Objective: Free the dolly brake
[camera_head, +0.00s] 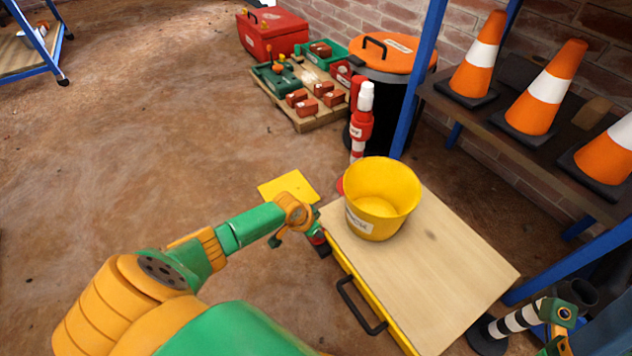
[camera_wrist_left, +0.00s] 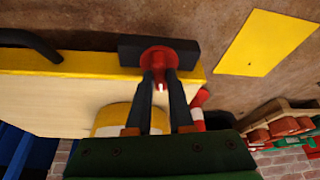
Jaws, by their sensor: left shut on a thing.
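The dolly is a low platform with a pale wooden deck (camera_head: 450,265), yellow edges and a black handle (camera_head: 358,305). A yellow bucket (camera_head: 382,198) stands upright on its far part. My left gripper (camera_head: 318,236) is at the dolly's left far corner, with its fingers shut on the red brake lever (camera_wrist_left: 158,57). The lever sits on a dark block at the yellow edge. My left fingers (camera_wrist_left: 163,82) partly hide the lever, so its exact position is hard to tell.
A yellow plate (camera_head: 288,187) lies on the floor beyond my left gripper. A red and white post (camera_head: 362,120) and an orange-lidded bin (camera_head: 390,95) stand behind the dolly. Shelving with cones (camera_head: 545,90) is at the right.

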